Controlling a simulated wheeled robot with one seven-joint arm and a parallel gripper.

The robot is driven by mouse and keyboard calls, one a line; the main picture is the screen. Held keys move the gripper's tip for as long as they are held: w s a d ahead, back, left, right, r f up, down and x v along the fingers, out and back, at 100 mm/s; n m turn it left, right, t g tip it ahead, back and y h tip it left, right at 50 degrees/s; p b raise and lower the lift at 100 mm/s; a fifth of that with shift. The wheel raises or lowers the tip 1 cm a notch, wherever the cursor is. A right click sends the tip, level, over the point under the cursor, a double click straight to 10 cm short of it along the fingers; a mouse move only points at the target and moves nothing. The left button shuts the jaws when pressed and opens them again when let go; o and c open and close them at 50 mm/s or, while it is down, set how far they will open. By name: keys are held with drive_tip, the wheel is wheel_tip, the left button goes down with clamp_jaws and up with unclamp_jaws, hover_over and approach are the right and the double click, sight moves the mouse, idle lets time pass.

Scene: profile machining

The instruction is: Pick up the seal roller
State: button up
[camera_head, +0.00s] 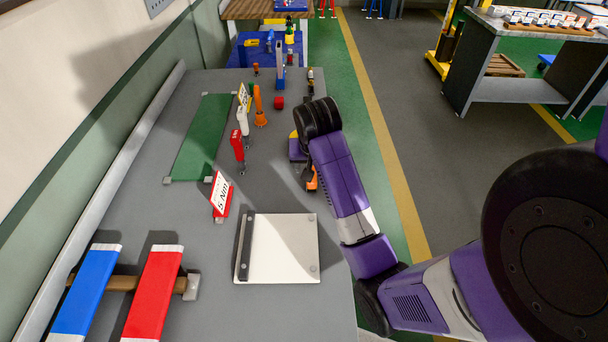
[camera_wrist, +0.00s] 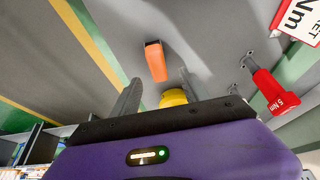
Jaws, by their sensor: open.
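In the wrist view, an orange block-like handle (camera_wrist: 155,62) lies on the grey bench top, just beyond my gripper (camera_wrist: 160,90). A rounded yellow part (camera_wrist: 173,97) shows close by, partly hidden by my gripper body. I take these to be the seal roller, but cannot tell if they are one piece. My two grey fingers stand apart, with nothing visibly held between them. In the head view, an orange piece (camera_head: 313,181) shows at the bench's right side, beside my purple arm, which hides much of it and my fingertips.
On the bench (camera_head: 270,193) are a white plate (camera_head: 285,247), a 5 Nm sign (camera_head: 221,194), red tool (camera_head: 237,146), orange tool (camera_head: 260,106), red cube (camera_head: 279,102) and green mat (camera_head: 203,135). Blue (camera_head: 87,290) and red bars (camera_head: 154,290) lie front left.

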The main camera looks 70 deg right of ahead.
drive_tip(key=shift+s+a+f, duration=0.15)
drive_tip(key=shift+s+a, duration=0.1)
drive_tip(key=shift+s, duration=0.05)
drive_tip(key=shift+f, duration=0.25)
drive_tip(key=shift+p+x, duration=0.85)
drive_tip(key=shift+x, duration=2.8)
drive_tip(key=shift+w+d+r, duration=0.1)
drive_tip(key=shift+d, duration=0.05)
clamp_jaws()
